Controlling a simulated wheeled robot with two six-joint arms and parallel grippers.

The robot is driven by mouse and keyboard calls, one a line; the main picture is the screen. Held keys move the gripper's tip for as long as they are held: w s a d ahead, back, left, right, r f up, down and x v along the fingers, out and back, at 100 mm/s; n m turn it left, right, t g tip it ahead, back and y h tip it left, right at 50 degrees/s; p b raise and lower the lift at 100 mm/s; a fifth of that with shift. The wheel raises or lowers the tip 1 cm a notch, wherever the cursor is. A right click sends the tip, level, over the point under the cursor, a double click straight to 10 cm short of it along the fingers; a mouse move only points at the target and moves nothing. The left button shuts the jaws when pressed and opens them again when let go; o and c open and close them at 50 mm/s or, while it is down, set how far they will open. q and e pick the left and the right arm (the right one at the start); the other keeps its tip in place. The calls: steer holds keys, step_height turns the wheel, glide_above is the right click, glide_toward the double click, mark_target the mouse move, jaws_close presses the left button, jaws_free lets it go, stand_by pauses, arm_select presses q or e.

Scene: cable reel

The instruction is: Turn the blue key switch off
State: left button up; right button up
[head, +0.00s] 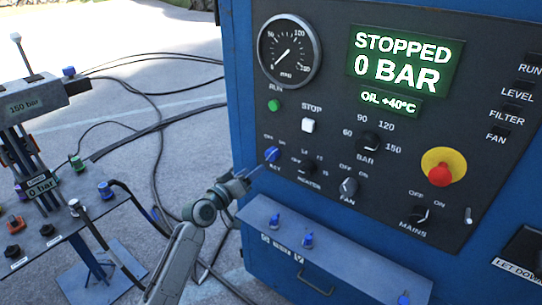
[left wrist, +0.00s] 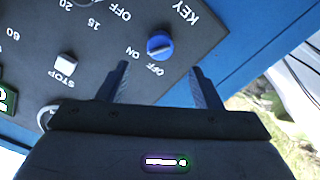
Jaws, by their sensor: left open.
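The blue key switch (head: 271,155) is on the dark control panel of the blue cabinet, at the panel's lower left, above the word KEY. In the left wrist view the round blue knob (left wrist: 159,46) shows between the words ON and OFF; I cannot tell surely which one it points to. My left gripper (head: 248,174) is just in front of the key switch in the head view. Its two fingers (left wrist: 159,76) are apart and empty in the left wrist view, with the knob ahead of the gap between them. My right gripper is not in view.
The display (head: 403,62) reads STOPPED, 0 BAR. A white stop button (head: 308,125), a heater knob (head: 306,167) and a red emergency button (head: 440,174) are nearby. A blue ledge (head: 330,250) juts out below the panel. A grey stand with valves (head: 45,195) is at left.

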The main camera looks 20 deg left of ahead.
mark_target(270, 158)
arm_select(q)
steer(key=p+x, duration=0.1)
steer(key=x, duration=0.4)
steer(key=shift+r, duration=0.1)
steer(key=shift+x, duration=2.25)
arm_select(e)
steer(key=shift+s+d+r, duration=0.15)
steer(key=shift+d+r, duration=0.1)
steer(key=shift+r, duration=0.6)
arm_select(q)
steer(key=shift+f, duration=0.25)
steer(key=c, duration=1)
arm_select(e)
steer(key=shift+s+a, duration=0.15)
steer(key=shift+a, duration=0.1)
